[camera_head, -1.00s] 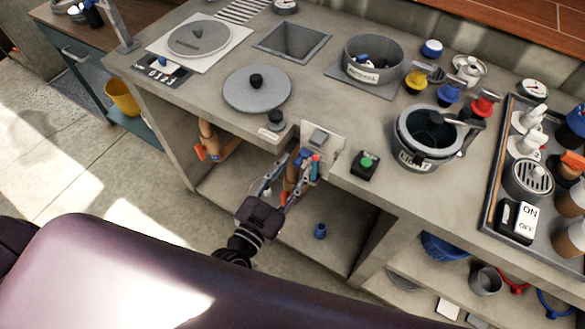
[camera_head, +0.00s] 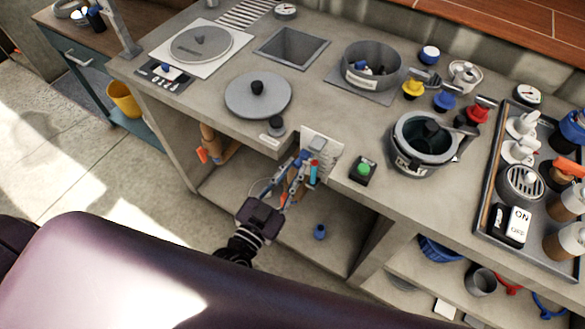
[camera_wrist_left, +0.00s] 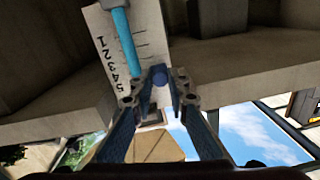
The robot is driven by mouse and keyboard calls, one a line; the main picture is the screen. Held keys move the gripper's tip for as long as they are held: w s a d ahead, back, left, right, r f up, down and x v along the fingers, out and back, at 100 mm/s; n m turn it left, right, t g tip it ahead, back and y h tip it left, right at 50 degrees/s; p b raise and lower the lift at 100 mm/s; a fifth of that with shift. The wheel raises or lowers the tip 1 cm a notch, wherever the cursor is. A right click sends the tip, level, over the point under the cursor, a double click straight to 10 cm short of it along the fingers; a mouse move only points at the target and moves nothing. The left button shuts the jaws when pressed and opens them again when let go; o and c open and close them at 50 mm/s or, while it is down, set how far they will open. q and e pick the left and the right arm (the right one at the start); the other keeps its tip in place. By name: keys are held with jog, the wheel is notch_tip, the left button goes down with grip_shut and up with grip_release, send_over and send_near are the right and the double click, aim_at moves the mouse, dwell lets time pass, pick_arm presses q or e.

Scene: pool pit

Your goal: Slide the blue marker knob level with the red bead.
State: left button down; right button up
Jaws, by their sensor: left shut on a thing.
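The blue marker knob (camera_wrist_left: 159,76) sits between my left fingertips in the left wrist view, beside a white scale plate with upside-down numerals. My left gripper (camera_head: 302,162) is shut on the knob at the counter's front edge; it also shows in the left wrist view (camera_wrist_left: 160,86). The white gauge plate (camera_head: 326,148) hangs on that edge and carries a cyan tube (camera_head: 313,170), which also runs along the plate in the wrist view (camera_wrist_left: 125,42). My right gripper is not in view.
A green button box (camera_head: 363,170) stands on the counter just right of the plate. A grey pot (camera_head: 391,140) is further right. A small blue item (camera_head: 320,232) lies on the shelf below. A round lid (camera_head: 250,97) lies behind the gripper.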

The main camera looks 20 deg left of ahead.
pick_arm(q)
jog(key=c, duration=1.8)
grip_release()
jog(key=shift+c, duration=0.2)
jog(key=shift+s, duration=0.1)
jog(key=v, duration=1.2)
jog(key=shift+r, duration=0.1)
